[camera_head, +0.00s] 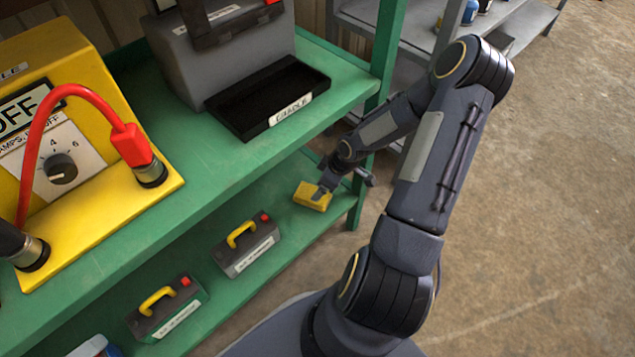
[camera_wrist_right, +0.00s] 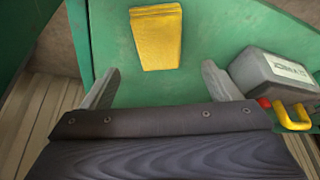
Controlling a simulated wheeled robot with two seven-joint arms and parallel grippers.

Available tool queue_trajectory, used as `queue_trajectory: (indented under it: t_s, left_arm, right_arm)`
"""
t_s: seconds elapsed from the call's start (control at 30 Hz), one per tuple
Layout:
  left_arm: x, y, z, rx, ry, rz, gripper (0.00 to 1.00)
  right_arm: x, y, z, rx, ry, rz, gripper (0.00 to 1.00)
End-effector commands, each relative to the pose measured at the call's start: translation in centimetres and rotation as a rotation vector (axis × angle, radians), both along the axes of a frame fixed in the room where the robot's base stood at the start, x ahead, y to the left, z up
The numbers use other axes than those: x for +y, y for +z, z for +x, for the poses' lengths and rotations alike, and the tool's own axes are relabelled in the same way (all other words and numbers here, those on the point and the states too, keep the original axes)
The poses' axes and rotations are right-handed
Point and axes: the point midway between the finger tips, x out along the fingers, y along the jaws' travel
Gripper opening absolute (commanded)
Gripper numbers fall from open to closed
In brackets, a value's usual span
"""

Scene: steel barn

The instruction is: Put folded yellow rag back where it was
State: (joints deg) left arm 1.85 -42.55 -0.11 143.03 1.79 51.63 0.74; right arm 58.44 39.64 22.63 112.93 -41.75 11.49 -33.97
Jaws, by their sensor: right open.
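The folded yellow rag (camera_head: 312,198) lies flat on the lower green shelf, near its right end in the head view. In the right wrist view the rag (camera_wrist_right: 156,38) lies on the green surface, just beyond the fingertips and roughly centred between them. My right gripper (camera_head: 345,185) reaches in low beside the rag, and one finger overlaps it in the head view. In the right wrist view my right gripper (camera_wrist_right: 161,74) is open, with nothing between its fingers. I cannot tell whether a finger touches the rag. My left gripper is not in view.
Two grey cases with yellow handles (camera_head: 246,245) (camera_head: 167,307) stand on the lower shelf. The upper shelf (camera_head: 185,165) overhangs, holding a black labelled tray (camera_head: 268,97), a grey box (camera_head: 215,55) and a yellow switch box (camera_head: 75,130). A green post (camera_head: 388,50) stands at the corner.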

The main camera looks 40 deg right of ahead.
Motion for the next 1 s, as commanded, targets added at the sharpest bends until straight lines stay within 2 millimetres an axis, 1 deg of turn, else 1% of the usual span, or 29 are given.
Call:
queue_trajectory:
  t_s: [0.03, 0.1, 0.23, 1.0]
  left_arm:
    - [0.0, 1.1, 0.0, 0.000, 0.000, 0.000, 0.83]
    - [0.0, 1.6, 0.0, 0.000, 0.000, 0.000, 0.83]
    - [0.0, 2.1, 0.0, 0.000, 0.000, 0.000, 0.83]
    - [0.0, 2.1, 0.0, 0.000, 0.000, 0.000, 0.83]
  right_arm:
    - [-0.2, 1.4, -0.3, 0.000, -0.001, 0.000, 0.83]
    - [-0.4, 2.3, -0.7, 0.000, -0.003, -0.001, 0.83]
    - [-0.5, 3.2, -1.1, 0.000, 0.000, 0.000, 0.83]
    - [-0.6, 3.3, -1.2, 0.000, 0.001, 0.000, 0.83]
